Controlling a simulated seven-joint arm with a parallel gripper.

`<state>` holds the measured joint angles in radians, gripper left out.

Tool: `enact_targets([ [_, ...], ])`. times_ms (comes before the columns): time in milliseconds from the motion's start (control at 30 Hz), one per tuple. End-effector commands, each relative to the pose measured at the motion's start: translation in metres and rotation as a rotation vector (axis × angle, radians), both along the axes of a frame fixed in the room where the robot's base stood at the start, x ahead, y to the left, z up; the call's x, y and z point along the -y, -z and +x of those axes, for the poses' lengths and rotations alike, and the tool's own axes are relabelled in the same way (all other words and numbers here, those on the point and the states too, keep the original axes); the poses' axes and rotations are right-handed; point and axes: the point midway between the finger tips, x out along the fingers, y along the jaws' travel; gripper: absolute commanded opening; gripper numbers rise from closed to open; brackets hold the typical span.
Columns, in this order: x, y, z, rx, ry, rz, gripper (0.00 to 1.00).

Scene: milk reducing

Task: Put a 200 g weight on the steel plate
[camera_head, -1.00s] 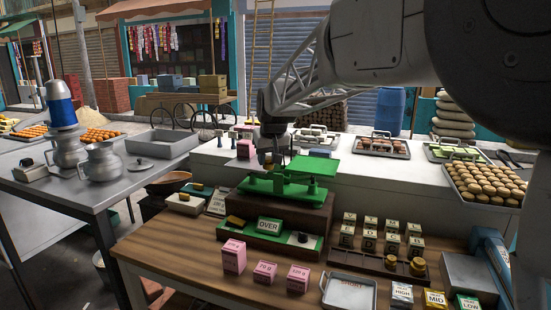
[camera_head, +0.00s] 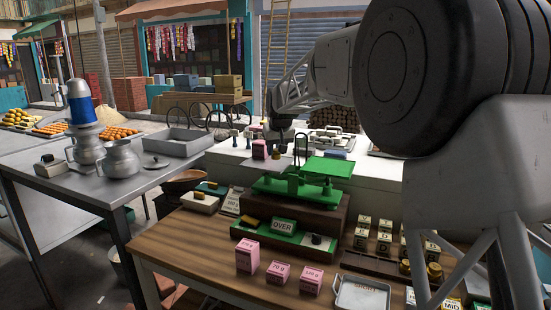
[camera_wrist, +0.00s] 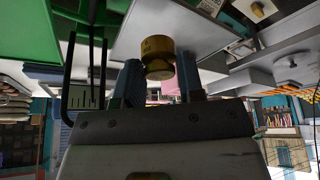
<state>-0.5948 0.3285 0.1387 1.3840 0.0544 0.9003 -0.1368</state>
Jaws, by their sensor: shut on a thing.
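My gripper (camera_wrist: 160,76) is shut on a brass weight (camera_wrist: 158,47), which sits between its two fingers in the wrist view. Its mass marking is not readable. The steel plate (camera_wrist: 185,22) is the broad grey sheet close behind the weight in that view; I cannot tell whether they touch. In the head view my gripper (camera_head: 279,148) points down over the left side of the green balance (camera_head: 288,187), where the steel plate (camera_head: 262,167) lies. The balance's green pan (camera_head: 328,167) is on the right. The weight is hard to make out in the head view.
A pink box (camera_head: 260,149) stands close left of my gripper. Several marked blocks (camera_head: 384,241) stand at right, partly hidden by my arm. Pink cartons (camera_head: 247,257) and a small tray (camera_head: 361,293) occupy the front edge.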

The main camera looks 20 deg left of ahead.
Motion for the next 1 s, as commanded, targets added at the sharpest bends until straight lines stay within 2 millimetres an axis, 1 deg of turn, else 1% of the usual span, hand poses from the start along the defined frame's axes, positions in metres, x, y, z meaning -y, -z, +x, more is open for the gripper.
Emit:
enact_targets([
  [100,-0.005,0.001,0.008,0.000,0.000,0.000,0.06],
  [200,-0.007,0.001,0.011,0.001,0.000,0.001,0.06],
  [600,-0.007,0.002,0.011,0.000,0.000,0.000,0.06],
  [667,-0.007,0.005,0.011,0.000,0.000,0.000,0.06],
  [900,-0.007,0.028,0.011,0.000,0.000,0.000,0.06],
  [1000,-0.007,0.035,0.011,-0.001,0.000,-0.001,0.06],
])
